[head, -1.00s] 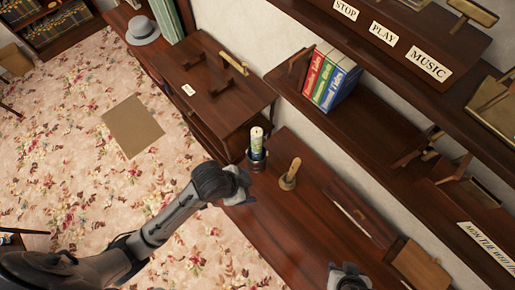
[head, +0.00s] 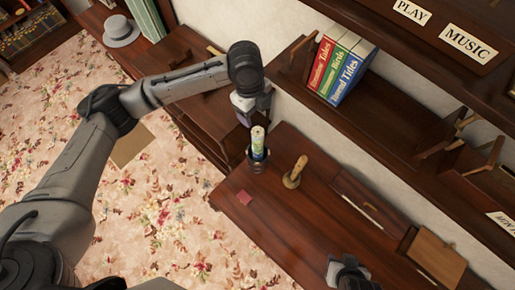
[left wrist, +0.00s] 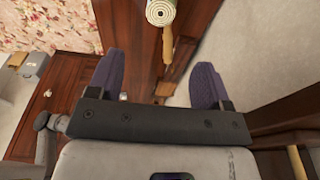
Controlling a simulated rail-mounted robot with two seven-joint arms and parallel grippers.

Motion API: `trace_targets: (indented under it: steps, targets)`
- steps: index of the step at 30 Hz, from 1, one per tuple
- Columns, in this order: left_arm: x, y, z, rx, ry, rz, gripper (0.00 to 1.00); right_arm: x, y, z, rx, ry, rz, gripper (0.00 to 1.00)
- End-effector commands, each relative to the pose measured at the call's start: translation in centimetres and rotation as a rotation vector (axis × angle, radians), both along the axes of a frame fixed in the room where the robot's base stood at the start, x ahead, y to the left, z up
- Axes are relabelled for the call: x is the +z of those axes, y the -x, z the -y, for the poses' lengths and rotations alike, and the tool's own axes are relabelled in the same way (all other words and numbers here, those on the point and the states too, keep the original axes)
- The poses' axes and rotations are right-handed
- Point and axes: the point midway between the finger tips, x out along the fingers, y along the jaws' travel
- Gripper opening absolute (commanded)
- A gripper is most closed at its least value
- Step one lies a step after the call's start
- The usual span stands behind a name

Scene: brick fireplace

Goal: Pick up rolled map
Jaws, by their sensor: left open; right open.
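The rolled map (head: 258,142) is a pale green and white roll standing upright in a small dark holder (head: 257,162) on the wooden desk. In the left wrist view its spiral end (left wrist: 160,12) shows at the top edge, beyond the fingertips. My left gripper (head: 246,117) is just above and slightly left of the map in the head view. Its purple fingers are spread apart and empty in the left wrist view (left wrist: 157,75). My right gripper (head: 348,268) is at the bottom edge, over the desk, away from the map; it is open.
A wooden-handled stamp (head: 295,172) stands right of the map. A small red square (head: 244,197) lies on the desk. Books (head: 338,67) stand on the shelf behind, and a wooden box (head: 435,258) sits at the right. The desk's left part is mostly clear.

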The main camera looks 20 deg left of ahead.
Motion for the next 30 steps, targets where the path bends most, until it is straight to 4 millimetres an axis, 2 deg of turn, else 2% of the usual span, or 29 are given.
trace_targets:
  steps: [12, 18, 23, 30]
  targets:
    - [-6.1, 0.2, 0.7, -0.002, -0.003, -0.004, 0.72, 1.0, 0.0, 0.0, 0.0, 0.001, -0.001, 0.43]
    - [-7.9, 0.3, 0.9, -0.001, -0.003, -0.002, 0.72, 1.2, 0.0, -0.1, -0.004, -0.003, 0.0, 0.43]
    - [-8.4, 0.3, 0.9, -0.002, -0.002, -0.002, 0.72, 1.5, 0.0, -0.2, -0.006, -0.007, -0.001, 0.43]
    - [-11.4, 0.3, 0.6, -0.002, -0.003, -0.004, 0.72, 2.8, 0.0, -0.3, -0.007, -0.01, 0.0, 0.43]
